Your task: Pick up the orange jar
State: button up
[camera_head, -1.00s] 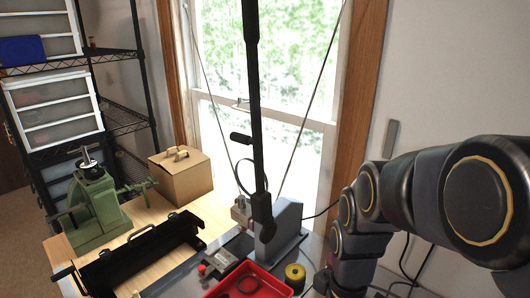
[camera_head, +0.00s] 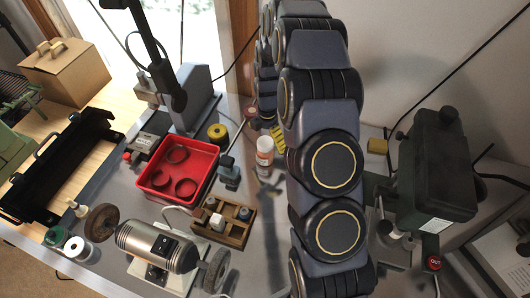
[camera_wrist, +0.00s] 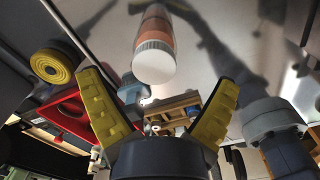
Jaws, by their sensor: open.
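The orange jar (camera_head: 265,150), a small see-through orange bottle with a white cap, stands upright on the grey bench, just left of my arm. In the head view my gripper is mostly hidden by my arm.
A red tray (camera_head: 150,188) with black rings, a wooden block holder (camera_head: 238,232) and a bench grinder (camera_head: 150,247) lie left of the jar. A yellow roll (camera_head: 217,132) is behind it. A dark machine (camera_head: 432,165) stands right of my arm.

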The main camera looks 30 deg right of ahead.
aim_at(265, 152)
jog(key=f, duration=0.5)
jog(key=shift+w+a+f, duration=0.2)
jog(key=shift+w+f, duration=0.05)
jog(key=c, duration=1.2)
